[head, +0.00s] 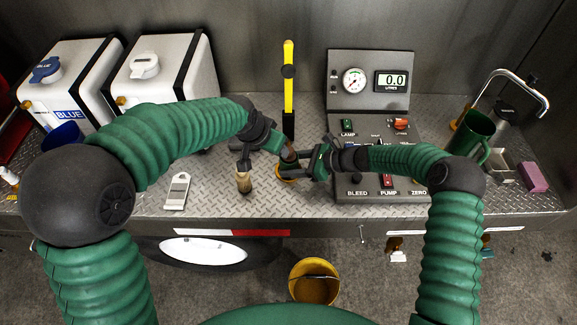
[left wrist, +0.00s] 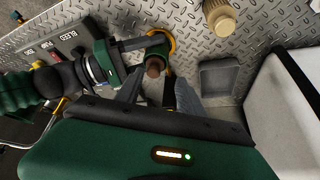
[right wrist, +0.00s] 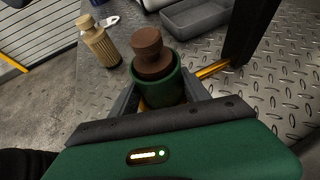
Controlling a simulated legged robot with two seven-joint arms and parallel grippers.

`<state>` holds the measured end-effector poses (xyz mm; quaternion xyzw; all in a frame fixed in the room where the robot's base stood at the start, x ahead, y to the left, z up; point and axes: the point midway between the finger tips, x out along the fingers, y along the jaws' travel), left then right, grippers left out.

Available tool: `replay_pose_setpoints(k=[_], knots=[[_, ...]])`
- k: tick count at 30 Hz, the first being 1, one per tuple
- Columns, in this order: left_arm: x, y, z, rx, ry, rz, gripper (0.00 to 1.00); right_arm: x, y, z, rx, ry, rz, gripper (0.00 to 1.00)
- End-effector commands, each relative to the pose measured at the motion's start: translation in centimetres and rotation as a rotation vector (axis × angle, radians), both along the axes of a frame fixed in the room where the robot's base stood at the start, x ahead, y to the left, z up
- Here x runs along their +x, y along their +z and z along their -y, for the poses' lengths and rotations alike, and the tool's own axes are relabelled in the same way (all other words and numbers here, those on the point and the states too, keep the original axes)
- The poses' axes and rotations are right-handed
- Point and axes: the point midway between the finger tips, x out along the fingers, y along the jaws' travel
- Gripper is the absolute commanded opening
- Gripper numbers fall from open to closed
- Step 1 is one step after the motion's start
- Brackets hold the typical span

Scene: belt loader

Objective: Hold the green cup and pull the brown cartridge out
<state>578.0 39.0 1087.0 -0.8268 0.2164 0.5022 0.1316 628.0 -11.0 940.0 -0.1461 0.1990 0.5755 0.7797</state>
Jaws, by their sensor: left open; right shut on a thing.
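The green cup (right wrist: 168,92) stands between the fingers of my right gripper (right wrist: 160,98), which is shut on it. The brown cartridge (right wrist: 151,55) sits in the cup with its stepped upper part sticking out of the rim. In the left wrist view, the cartridge (left wrist: 154,66) shows just beyond and between the fingertips of my open left gripper (left wrist: 157,82), and the cup (left wrist: 158,50) is partly hidden behind it. In the head view, my right gripper (head: 305,164) and left gripper (head: 282,147) meet near the cup, hiding most of it.
A beige ribbed cartridge (head: 244,182) stands to the left on the tread-plate deck. A grey tray (left wrist: 218,76) lies close by. A yellow-handled lever (head: 289,80) rises behind. A control panel (head: 385,187) is to the right. A yellow bucket (head: 314,281) is on the floor below.

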Motion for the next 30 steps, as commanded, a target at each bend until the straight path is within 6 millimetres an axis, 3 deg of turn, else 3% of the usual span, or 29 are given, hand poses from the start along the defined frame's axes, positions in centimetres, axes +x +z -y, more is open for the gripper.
replay_pose_setpoints(k=[7, 21, 30], knots=[[1.5, -0.5, 1.6, -0.013, -0.029, 0.015, 0.45, 0.0, -0.1, 0.1, -0.003, -0.002, -0.001, 0.32], [4.5, -6.7, 3.2, -0.013, -0.026, 0.016, 0.45, 0.0, -0.1, 0.1, -0.003, -0.002, -0.001, 0.32], [4.8, -7.4, 3.4, -0.012, -0.026, 0.017, 0.45, 0.0, -0.1, 0.2, -0.003, -0.002, -0.001, 0.32]])
